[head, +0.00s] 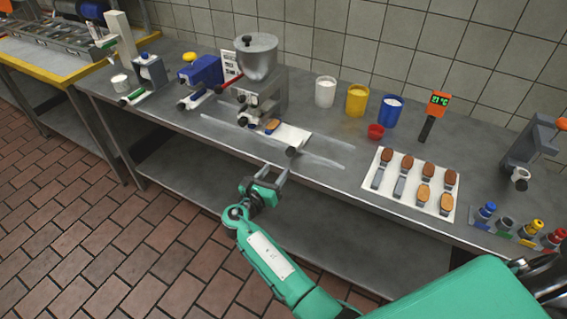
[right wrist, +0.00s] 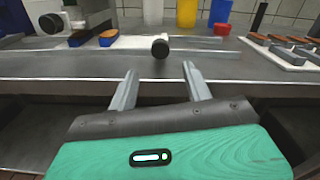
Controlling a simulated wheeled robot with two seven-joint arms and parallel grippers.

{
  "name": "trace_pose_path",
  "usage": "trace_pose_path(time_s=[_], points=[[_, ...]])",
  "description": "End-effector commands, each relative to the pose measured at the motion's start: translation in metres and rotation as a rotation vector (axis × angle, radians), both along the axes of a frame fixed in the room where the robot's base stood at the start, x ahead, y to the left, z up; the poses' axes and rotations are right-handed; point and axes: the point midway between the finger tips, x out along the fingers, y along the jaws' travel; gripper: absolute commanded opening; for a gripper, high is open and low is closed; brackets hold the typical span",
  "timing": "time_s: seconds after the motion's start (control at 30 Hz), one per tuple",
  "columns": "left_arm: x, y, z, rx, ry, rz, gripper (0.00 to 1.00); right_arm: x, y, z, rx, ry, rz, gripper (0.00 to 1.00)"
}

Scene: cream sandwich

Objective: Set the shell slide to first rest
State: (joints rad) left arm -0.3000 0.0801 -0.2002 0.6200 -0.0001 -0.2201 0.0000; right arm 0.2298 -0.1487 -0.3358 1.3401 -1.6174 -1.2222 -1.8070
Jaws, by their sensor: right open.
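The shell slide (head: 294,133) is a flat white plate on the steel counter, lying between pale rails under a grey hopper machine (head: 262,85). A brown shell (head: 272,125) rests at its back left. A dark round knob (head: 291,152) is at its front end. The knob (right wrist: 160,46) also shows in the right wrist view, beyond and roughly between the fingertips. My right gripper (head: 277,173) is open and empty at the counter's front edge, short of the knob and not touching it. My left gripper is not in view.
A white tray (head: 379,196) with several shells on grey holders lies to the right. White (head: 325,92), yellow (head: 357,100) and blue (head: 391,111) containers and a small red cup (head: 376,131) stand behind. A blue device (head: 203,73) stands left of the hopper. A lower shelf runs underneath.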

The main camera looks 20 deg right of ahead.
Motion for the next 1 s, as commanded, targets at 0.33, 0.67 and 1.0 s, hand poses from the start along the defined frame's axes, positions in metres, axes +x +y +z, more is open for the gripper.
trace_pose_path(time_s=[0.33,0.67,1.0], points=[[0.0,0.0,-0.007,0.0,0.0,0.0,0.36,-0.025,0.028,0.0,0.0,0.0,-0.001,0.5],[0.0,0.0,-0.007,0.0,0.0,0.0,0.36,-0.025,0.029,0.0,-0.001,-0.001,-0.001,0.5],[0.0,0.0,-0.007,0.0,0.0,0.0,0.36,-0.028,0.027,-0.041,0.087,0.023,0.036,0.5]])
